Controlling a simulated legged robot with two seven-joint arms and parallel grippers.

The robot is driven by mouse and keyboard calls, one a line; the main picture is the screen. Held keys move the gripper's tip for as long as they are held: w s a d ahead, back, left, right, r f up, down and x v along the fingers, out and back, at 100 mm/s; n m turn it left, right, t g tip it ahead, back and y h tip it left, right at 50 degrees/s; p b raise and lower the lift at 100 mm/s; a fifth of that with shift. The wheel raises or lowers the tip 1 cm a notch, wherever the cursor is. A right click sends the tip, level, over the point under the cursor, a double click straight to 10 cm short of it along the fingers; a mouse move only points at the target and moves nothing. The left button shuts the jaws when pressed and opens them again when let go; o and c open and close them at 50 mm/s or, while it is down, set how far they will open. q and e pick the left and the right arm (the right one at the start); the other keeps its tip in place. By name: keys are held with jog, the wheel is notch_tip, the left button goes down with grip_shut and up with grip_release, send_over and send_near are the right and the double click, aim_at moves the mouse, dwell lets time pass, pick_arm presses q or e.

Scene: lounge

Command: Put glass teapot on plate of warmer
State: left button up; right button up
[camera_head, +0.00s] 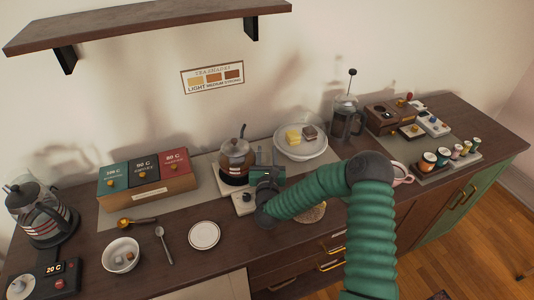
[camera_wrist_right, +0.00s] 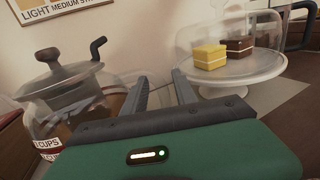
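The glass teapot (camera_head: 236,156), with amber liquid and a knobbed lid, stands upright at the middle of the counter. It appears to rest on the dark plate of the warmer, whose pale front with a black knob (camera_head: 244,203) shows below it; the contact is partly hidden. My right gripper (camera_head: 263,158) is just right of the teapot. In the right wrist view the gripper (camera_wrist_right: 162,92) has its fingers apart with nothing between them, and the teapot (camera_wrist_right: 62,88) is left of them, its dark handle upright near the fingers. My left gripper is out of view.
A glass-domed cake stand (camera_head: 300,143) is close behind and right of my gripper. A tea box (camera_head: 147,184) and a kettle (camera_head: 42,215) are left. A saucer (camera_head: 204,235) and bowl (camera_head: 121,254) lie in front. A French press (camera_head: 346,120) stands farther right.

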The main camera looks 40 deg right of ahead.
jog(key=shift+a, duration=0.1)
dwell(0.4)
jog(key=shift+s+a, duration=0.1)
jog(key=shift+s, duration=0.1)
jog(key=v, duration=1.1)
jog(key=shift+s+a+b, duration=0.1)
jog(key=shift+s+b, duration=0.1)
jog(key=shift+b, duration=0.15)
